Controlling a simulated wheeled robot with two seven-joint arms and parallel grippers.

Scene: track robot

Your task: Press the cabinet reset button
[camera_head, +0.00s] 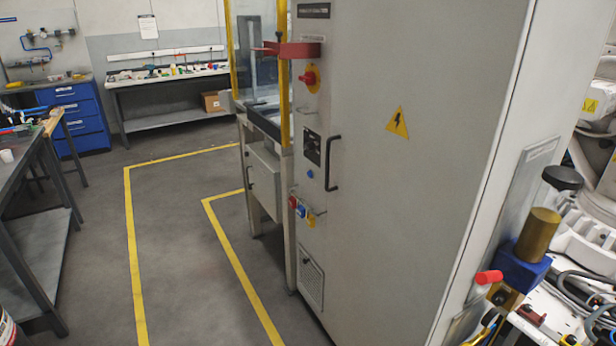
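The tall grey cabinet (420,190) fills the middle and right of the head view, with its narrow control side at a steep angle. A small round blue button (309,173) is on that side, left of a black door handle (333,162). A red mushroom button on a yellow plate (309,78) is higher up, under a red bracket (290,49). No label naming a reset button can be read. Neither of my grippers is in view.
Red, blue and yellow padlock-like items (301,208) hang low on the cabinet. Yellow floor lines (133,230) mark the open grey floor to the left. A dark workbench (35,200) stands at the left edge. A cluttered surface (560,310) is at bottom right.

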